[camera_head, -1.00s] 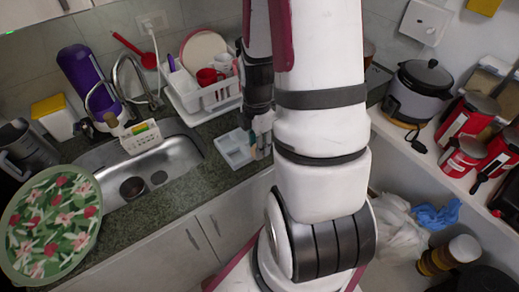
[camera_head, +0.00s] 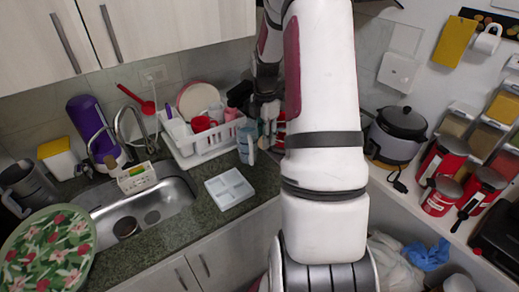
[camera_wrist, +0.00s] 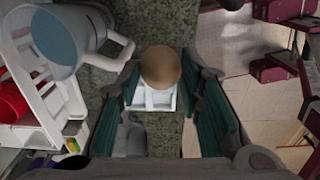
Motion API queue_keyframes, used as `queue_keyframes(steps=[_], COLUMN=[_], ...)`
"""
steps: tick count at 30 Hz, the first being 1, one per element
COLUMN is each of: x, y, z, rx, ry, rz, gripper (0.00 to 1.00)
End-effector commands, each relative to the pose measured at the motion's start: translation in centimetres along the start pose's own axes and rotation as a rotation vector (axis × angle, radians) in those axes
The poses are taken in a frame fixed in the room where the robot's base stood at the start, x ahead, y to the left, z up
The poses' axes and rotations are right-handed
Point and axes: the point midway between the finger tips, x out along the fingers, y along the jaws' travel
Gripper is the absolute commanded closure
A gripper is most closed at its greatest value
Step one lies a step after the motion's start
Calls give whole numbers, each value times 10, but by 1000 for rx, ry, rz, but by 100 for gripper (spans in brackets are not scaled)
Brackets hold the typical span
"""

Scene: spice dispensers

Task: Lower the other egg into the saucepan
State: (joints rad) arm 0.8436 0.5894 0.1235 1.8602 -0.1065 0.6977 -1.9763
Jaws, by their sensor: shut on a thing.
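My gripper (camera_wrist: 161,78) is shut on a brown egg (camera_wrist: 160,66), held between its fingertips in the wrist view. In the head view my gripper (camera_head: 264,105) is small and partly hidden, close to the dish rack, and the egg cannot be made out there. A white divided tray (camera_head: 229,188) lies on the counter; in the wrist view it (camera_wrist: 155,98) shows below and partly behind the egg. I cannot pick out a saucepan in either view; my arm hides part of the counter.
The white dish rack (camera_head: 205,146) with cups and plates stands left of my gripper. A handled jug (camera_wrist: 62,38) is at upper left in the wrist view. The sink (camera_head: 165,200) is farther left. A rice cooker (camera_head: 397,135) and red canisters (camera_head: 440,155) stand right.

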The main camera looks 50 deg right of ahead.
Motion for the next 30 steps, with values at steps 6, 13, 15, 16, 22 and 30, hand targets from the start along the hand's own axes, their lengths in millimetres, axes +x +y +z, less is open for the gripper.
queue_keyframes(steps=[6, 13, 15, 16, 22, 30], x=[-12, -23, -25, -26, -31, -34], y=[20, 41, 48, 50, 70, 94], z=[34, 68, 79, 83, 114, 155], rx=[3, 1, 3, 2, 2, 3], ry=[-1, -1, -1, -1, -2, -1], rz=[1, 1, 2, 1, 2, 1], gripper=[95, 95, 95, 95, 95, 95])
